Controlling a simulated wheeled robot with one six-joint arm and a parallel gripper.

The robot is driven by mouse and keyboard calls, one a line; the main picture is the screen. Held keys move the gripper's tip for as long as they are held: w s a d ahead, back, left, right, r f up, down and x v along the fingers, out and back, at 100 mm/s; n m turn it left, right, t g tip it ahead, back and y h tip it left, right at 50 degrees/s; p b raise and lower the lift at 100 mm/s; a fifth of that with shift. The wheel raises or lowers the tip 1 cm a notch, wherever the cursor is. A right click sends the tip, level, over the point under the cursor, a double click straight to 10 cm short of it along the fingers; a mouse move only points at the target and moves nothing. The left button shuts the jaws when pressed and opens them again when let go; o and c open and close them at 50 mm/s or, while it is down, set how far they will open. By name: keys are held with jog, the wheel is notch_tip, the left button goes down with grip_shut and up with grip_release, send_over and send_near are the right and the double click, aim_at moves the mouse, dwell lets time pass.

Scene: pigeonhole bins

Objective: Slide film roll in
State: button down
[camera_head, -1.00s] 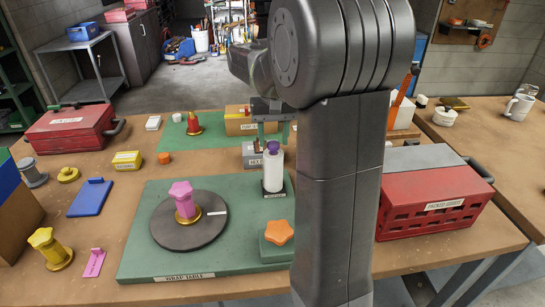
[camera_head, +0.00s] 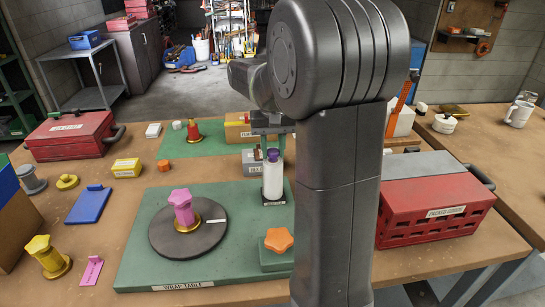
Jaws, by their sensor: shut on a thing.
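The film roll (camera_head: 272,180) is a white upright cylinder with a purple knob (camera_head: 272,154) on top. It stands in a small dark holder on the green board's back right. My gripper (camera_head: 272,151) is directly above it, its fingers down at the purple knob and shut on it. The roll's base appears still at the holder; any gap there is too small to tell. The wrap table (camera_head: 135,272) is a green board with a dark turntable (camera_head: 165,242), on which a pink-topped piece with a gold base (camera_head: 183,210) stands.
An orange star knob (camera_head: 278,240) sits on a green block in front of the roll. A red crate (camera_head: 430,215) stands right of my arm. Blue and yellow items lie at left. My arm hides the middle right.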

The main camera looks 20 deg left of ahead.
jog(key=shift+s+a+p, duration=0.25)
jog(key=shift+s+a, duration=0.25)
jog(key=shift+a, duration=0.35)
jog(key=shift+s+a+p, duration=0.25)
jog(key=shift+s+a, duration=0.25)
jog(key=shift+a, duration=0.35)
jog(key=shift+s+a+p, duration=0.25)
jog(key=shift+s+a, duration=0.25)
jog(key=shift+a, duration=0.35)
jog(key=c, duration=1.2)
grip_release()
jog(key=shift+a, duration=0.1)
jog(key=shift+o, duration=0.2)
notch_tip(320, 180, up, 6)
jog(key=p, duration=0.6)
notch_tip(320, 180, up, 14)
